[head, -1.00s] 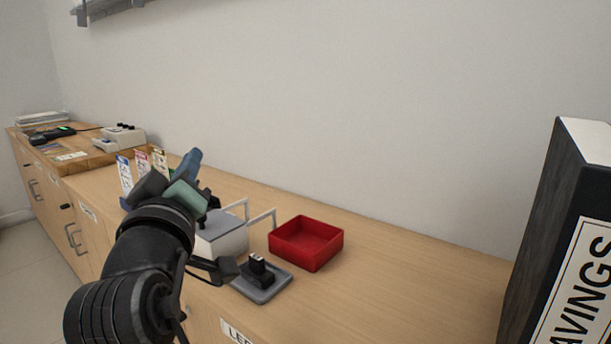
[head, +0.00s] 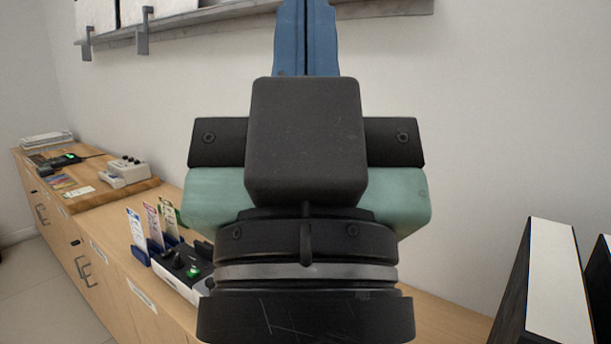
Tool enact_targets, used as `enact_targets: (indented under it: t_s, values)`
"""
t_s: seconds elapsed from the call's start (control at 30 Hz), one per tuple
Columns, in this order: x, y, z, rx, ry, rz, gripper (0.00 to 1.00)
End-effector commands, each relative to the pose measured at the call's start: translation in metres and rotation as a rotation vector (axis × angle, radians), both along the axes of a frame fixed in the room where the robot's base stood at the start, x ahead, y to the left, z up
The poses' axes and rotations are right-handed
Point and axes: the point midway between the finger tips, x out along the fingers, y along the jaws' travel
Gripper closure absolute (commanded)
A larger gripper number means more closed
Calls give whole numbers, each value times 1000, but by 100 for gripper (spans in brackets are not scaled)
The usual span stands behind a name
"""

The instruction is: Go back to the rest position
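My gripper (head: 306,20) is raised upright close in front of the head camera, in the middle of the picture. Its two blue fingers point up and lie side by side with only a thin dark line between them, so it looks shut. Nothing shows between the fingers; their tips reach the top edge of the picture. My black wrist and the green gripper body hide the middle of the wooden counter (head: 437,318). The red tray from the earlier view is not visible.
Several upright cards (head: 153,226) stand at left beside a white and black device (head: 186,266) with a green light. A keyed machine (head: 127,171) sits farther back on the counter. Black and white binders (head: 560,285) stand at right. A grey shelf (head: 205,25) hangs above.

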Motion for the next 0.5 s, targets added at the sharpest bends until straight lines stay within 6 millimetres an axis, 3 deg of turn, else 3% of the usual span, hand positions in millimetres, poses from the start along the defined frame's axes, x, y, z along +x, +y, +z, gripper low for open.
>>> enact_targets:
  t_s: [0.03, 0.5]
  values:
    - [0, 0, 33, 0, 1, 0, 100]
    - [0, 1, 175, -1, 1, 1, 100]
